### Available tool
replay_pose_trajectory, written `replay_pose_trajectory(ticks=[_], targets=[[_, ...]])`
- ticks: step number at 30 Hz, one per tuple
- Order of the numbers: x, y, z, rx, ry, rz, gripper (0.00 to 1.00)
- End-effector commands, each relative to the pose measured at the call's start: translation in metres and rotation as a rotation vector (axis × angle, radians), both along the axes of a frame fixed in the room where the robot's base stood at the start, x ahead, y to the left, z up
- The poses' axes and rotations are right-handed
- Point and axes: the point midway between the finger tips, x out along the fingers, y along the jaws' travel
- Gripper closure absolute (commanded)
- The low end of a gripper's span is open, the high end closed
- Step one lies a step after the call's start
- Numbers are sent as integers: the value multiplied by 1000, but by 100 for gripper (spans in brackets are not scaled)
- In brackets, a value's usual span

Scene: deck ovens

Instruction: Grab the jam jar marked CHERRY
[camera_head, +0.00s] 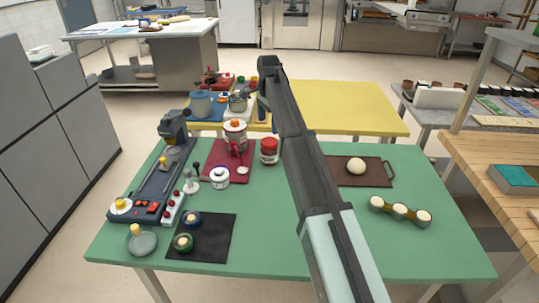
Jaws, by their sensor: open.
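A red jar (269,151) with a pale band stands on the green table, just left of my arm. A white jar with an orange-red top (235,132) stands on a red mat (232,158) to its left. A small white jar with a dark band (220,178) stands nearer the front. The lettering is too small to read, so I cannot tell which is marked CHERRY. My gripper (262,112) is small and dark at the far end of my arm, beyond and above the red jar. It is open, with nothing seen in it.
A long dark appliance (156,188) stands at left. A black mat (215,246) holds two small round items. Right of my arm are a brown board (345,178) with a pale ball and a three-part holder (400,210). A yellow table (360,107) stands behind. The green table's right front is clear.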

Motion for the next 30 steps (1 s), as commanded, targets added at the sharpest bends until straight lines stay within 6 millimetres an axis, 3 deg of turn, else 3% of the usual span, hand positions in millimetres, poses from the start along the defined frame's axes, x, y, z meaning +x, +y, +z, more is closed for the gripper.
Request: replay_pose_trajectory(ticks=[9, 20, 30], targets=[[-1, -1, -54, 0, 2, 1, 0], [1, -2, -77, -1, 2, 2, 0], [4, -4, -115, -1, 1, 2, 0]])
